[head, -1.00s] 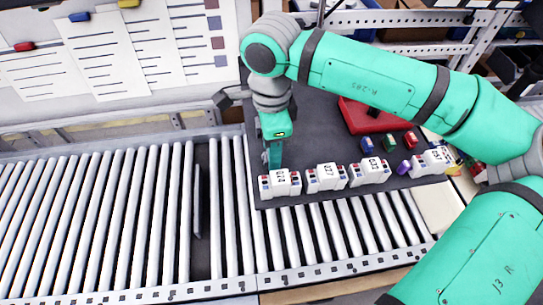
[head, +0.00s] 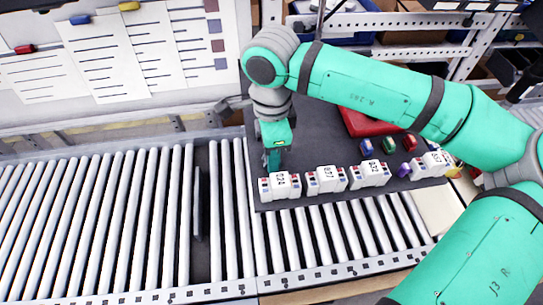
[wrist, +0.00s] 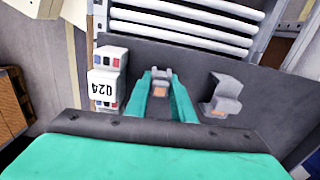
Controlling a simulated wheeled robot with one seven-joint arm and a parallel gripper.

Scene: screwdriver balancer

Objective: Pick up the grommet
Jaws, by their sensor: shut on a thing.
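My gripper (wrist: 160,82) points down at the dark mat. In the head view my gripper (head: 273,160) is at the mat's left end, just behind the white block marked 024 (head: 279,187). The grommet cannot be made out there. In the wrist view that block (wrist: 107,78) stands left of the fingers, apart from them.
A grey bracket-like piece (wrist: 222,95) with an orange patch is right of the fingers. More white blocks (head: 326,180) line the front of the dark mat (head: 315,125). A red tray (head: 362,122) and small coloured pieces (head: 389,145) are farther right. Conveyor rollers (head: 120,215) surround the mat's left and front.

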